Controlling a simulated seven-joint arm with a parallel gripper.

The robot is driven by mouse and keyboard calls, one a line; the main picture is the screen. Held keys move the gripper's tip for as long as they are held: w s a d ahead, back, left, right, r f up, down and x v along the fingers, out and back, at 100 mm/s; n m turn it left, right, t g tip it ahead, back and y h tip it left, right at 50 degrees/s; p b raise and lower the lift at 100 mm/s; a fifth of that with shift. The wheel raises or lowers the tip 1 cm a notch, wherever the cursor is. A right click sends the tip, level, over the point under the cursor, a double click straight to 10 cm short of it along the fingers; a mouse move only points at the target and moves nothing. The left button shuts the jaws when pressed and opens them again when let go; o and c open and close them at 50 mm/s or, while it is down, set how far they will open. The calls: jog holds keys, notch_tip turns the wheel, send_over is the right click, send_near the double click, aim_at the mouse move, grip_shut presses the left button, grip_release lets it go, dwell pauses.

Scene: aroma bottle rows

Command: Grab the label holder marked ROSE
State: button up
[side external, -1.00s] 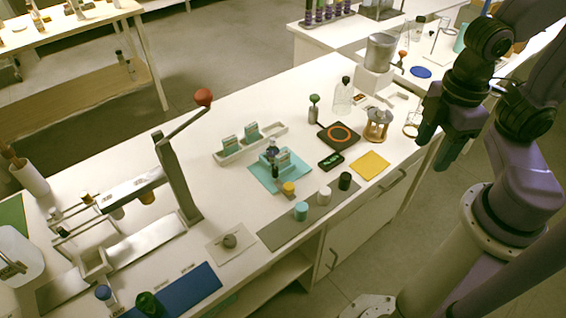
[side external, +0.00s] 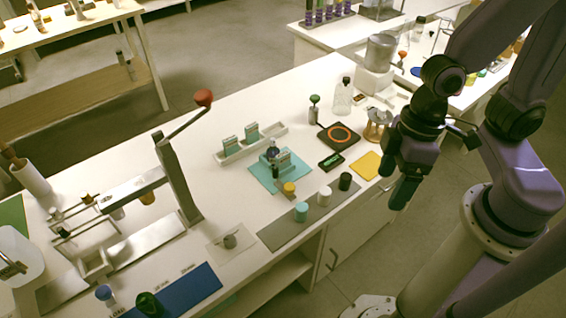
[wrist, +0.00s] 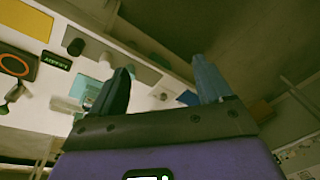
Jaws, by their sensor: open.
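Two small label holders with teal fronts, one on the left (side external: 230,143) and one on the right (side external: 252,132), stand in a long white tray (side external: 272,131). A third similar holder (side external: 284,160) stands on the teal mat (side external: 262,177) beside a small dark bottle (side external: 272,150). The lettering is too small to read, so I cannot tell which is ROSE. My gripper (side external: 404,192) hangs off the front edge of the bench, right of the yellow mat, apart from every holder. Its two fingers (wrist: 163,88) are spread and empty in the wrist view.
A yellow mat (side external: 366,165), a black plate with an orange ring (side external: 338,136), a small green display (side external: 331,161) and several capped jars on a grey mat (side external: 282,231) lie between my gripper and the holders. A lever press (side external: 177,180) stands at left.

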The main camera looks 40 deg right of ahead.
jog(key=w+a+f+m+t, duration=0.1)
jog(key=w+a+f+m, duration=0.25)
jog(key=a+f, duration=0.3)
jog(key=m+t+h, duration=0.2)
jog(key=m+t, duration=0.4)
jog(key=t, duration=0.7)
send_near(285, 157)
jog(key=x, duration=0.7)
jog(key=shift+w+a, duration=0.15)
jog(key=shift+w, duration=0.05)
jog(key=shift+x, duration=2.65)
jog(key=shift+c, duration=0.4)
